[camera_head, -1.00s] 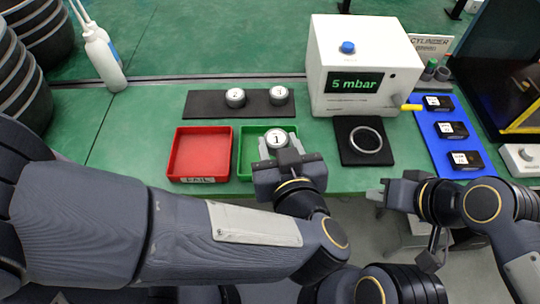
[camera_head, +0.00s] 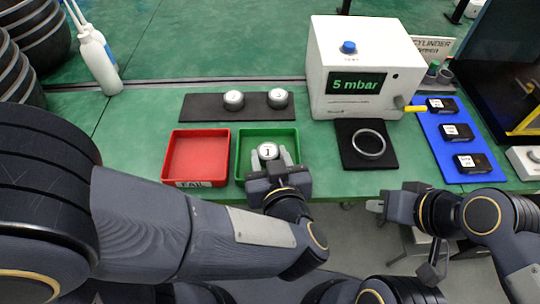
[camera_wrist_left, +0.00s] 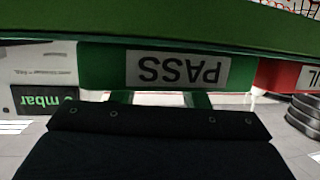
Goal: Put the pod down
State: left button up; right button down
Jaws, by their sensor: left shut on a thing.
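The pod (camera_head: 267,151) is a small silver cylinder with a white top marked 1. It is in the green tray (camera_head: 242,139), towards the tray's front. My left gripper (camera_head: 272,162) is shut on the pod, reaching over the tray's front edge. In the left wrist view the tray's front wall carries a PASS label (camera_wrist_left: 177,69), seen upside down; the pod is hidden there. My right gripper (camera_head: 380,206) is at the table's front edge, right of the tray, away from the pod; its finger gap is not clear.
A red FAIL tray (camera_head: 197,183) stands left of the green tray. Two more pods (camera_head: 233,100) sit on a black mat behind. A white pressure box (camera_head: 365,55) reads 5 mbar. A metal ring (camera_head: 368,143) lies on a black pad, and a blue mat (camera_head: 433,133) holds black blocks.

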pick_arm(q)
jog(key=o, duration=1)
jog(key=shift+c, duration=0.2)
jog(key=shift+r, duration=0.2)
jog(key=p+v, duration=0.2)
jog(key=v, duration=1)
